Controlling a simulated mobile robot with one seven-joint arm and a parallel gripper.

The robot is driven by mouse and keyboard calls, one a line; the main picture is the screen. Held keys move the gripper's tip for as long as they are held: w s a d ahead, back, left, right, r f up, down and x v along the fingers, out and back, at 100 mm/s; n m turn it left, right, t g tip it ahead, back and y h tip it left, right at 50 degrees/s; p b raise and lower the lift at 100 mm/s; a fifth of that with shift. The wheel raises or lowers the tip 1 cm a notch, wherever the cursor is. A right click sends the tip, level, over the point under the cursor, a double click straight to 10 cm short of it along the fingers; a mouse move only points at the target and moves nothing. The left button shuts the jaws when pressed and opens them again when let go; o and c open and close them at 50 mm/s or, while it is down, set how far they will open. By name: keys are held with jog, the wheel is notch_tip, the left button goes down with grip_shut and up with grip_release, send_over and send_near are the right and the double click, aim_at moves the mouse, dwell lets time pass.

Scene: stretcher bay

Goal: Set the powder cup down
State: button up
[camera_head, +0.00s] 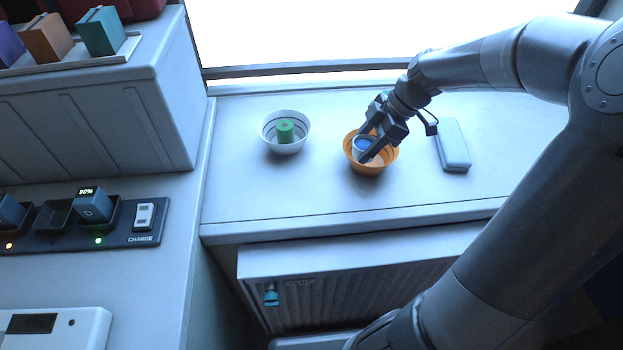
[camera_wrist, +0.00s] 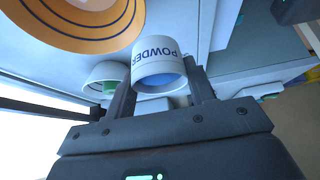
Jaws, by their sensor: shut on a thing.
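The powder cup (camera_head: 361,147) is white with blue contents or a blue inside. In the wrist view the cup (camera_wrist: 160,66) shows the word POWDER and sits between the two fingers. My gripper (camera_head: 367,143) is shut on it. In the head view the cup overlaps the orange bowl (camera_head: 372,168). The wrist view shows the orange bowl (camera_wrist: 62,38) at upper left with a pale patch inside, apart from the cup in the picture. I cannot tell the exact height of the cup over the bowl.
A white bowl (camera_head: 284,147) with a green cylinder (camera_head: 285,131) stands to the left on the counter (camera_head: 240,190). A pale blue-grey case (camera_head: 453,146) lies to the right. The counter is clear between the bowls and in front. A charging dock (camera_head: 70,236) is at left.

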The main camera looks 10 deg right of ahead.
jog(key=shift+s+a+f+n+g, duration=0.15)
jog(key=shift+s+a+n, duration=0.1)
jog(key=shift+a, duration=0.2)
jog(key=shift+s+a+f+n+g, duration=0.15)
jog(key=shift+s+a, duration=0.05)
jog(key=shift+a, duration=0.25)
jog(key=w+a+f, duration=0.1)
jog(key=a+f, duration=0.1)
jog(key=a, duration=0.1)
jog(key=w+a+f, duration=0.1)
jog(key=a+f, duration=0.1)
jog(key=a, duration=0.1)
jog(key=w+a+f, duration=0.2)
jog(key=a, duration=0.2)
jog(key=shift+f, duration=2.25)
jog(key=shift+f, duration=0.1)
jog(key=o, duration=1)
jog(key=shift+c, duration=0.2)
